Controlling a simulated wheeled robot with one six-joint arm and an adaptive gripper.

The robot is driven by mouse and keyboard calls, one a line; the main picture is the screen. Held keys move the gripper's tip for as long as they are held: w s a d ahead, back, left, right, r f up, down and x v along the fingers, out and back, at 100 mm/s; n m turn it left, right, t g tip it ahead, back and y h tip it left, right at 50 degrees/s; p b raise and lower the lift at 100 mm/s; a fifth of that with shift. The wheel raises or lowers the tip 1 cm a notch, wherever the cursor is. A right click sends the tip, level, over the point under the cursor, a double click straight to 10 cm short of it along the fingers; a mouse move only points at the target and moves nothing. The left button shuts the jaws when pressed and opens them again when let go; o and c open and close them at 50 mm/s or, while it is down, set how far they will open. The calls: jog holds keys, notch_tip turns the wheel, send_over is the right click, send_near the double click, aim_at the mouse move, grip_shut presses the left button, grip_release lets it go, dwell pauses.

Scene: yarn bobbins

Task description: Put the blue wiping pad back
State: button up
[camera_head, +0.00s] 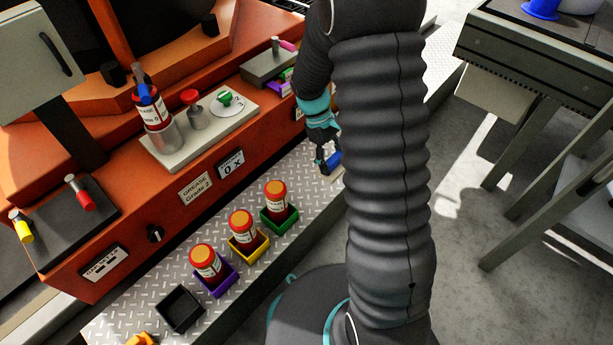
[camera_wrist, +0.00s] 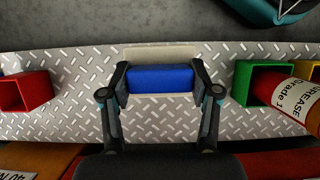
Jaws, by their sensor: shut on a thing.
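The blue wiping pad (camera_wrist: 160,78) is a small blue block between the two fingers of my gripper (camera_wrist: 162,88) in the wrist view. My gripper is shut on it. A pale cream rectangular plate (camera_wrist: 160,53) lies on the metal step just beyond and partly under the pad in that view; whether the pad touches it I cannot tell. In the head view the pad (camera_head: 333,160) shows small at the fingertips of my gripper (camera_head: 327,158), low over the step, with the pale plate (camera_head: 336,174) beside it. My arm column hides part of the area to the right.
The diamond-plate step (camera_head: 245,270) carries a green box (camera_head: 281,222), a yellow box (camera_head: 248,252) and a purple box (camera_head: 222,283), each with a grease can, and an empty black box (camera_head: 180,308). A red box (camera_wrist: 25,92) stands left in the wrist view. The orange machine (camera_head: 140,215) borders the step.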

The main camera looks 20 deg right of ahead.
jog(key=w+a+f, duration=0.1)
jog(key=a, duration=0.1)
jog(key=w+a+f, duration=0.1)
jog(key=a, duration=0.1)
jog(key=a+f, duration=0.2)
jog(key=shift+w+a+f+b, duration=0.1)
jog(key=shift+w+a+b, duration=0.05)
jog(key=shift+w+b, duration=0.25)
jog(key=shift+f+b, duration=0.35)
jog(key=shift+f, duration=1.6)
jog(key=shift+f, duration=0.2)
jog(key=o, duration=1.5)
jog(key=shift+c, duration=0.2)
jog(key=shift+r, duration=0.1)
